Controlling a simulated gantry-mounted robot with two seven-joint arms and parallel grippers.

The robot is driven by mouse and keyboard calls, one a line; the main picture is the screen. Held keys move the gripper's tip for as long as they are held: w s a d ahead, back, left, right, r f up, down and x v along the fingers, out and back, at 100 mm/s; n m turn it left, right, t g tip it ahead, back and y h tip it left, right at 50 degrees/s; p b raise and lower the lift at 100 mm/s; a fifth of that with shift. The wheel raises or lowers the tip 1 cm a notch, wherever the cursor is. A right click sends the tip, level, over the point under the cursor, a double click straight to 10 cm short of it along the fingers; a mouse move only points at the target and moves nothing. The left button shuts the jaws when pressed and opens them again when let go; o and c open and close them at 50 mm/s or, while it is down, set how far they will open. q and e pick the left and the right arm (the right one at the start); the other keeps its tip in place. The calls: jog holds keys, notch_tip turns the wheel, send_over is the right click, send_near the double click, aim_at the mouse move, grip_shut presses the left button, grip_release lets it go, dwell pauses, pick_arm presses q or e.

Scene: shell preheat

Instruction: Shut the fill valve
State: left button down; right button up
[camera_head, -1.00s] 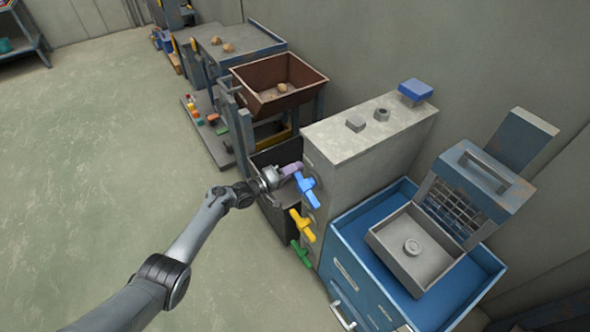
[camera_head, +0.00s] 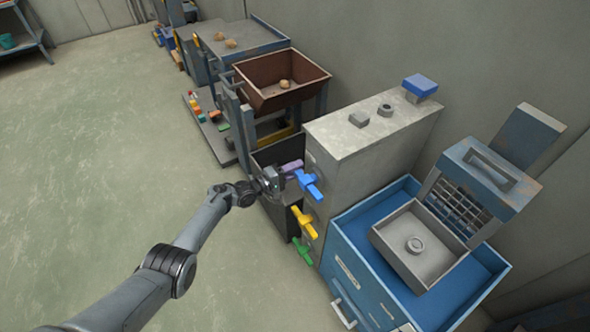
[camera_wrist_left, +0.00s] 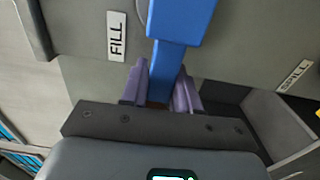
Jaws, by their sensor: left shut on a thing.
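The fill valve has a blue handle (camera_head: 309,185) on the left face of a grey cabinet (camera_head: 360,135). In the left wrist view the blue handle (camera_wrist_left: 182,22) stands beside a label reading FILL (camera_wrist_left: 116,36). My left gripper (camera_head: 291,168) is at the handle's upper-left end, its purple fingers one on each side. In the left wrist view the left gripper (camera_wrist_left: 161,88) is shut on the handle's narrower bar, and the fingers hide part of it. My right gripper is in neither view.
A yellow handle (camera_head: 304,222) and a green handle (camera_head: 303,251) sit below on the same face. A blue drawer unit (camera_head: 350,240) with a grey tray (camera_head: 385,242) stands at the right. A brown hopper (camera_head: 310,88) stands behind. The floor at the left is clear.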

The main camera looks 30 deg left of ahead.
pick_arm(q)
jog(key=c, duration=0.9)
grip_release()
jog(key=shift+s+a+r, duration=0.1)
jog(key=shift+s+a, duration=0.05)
jog(key=shift+s, duration=0.1)
jog(key=p+v, duration=0.5)
jog(key=v, duration=0.5)
jog(key=shift+s, duration=0.2)
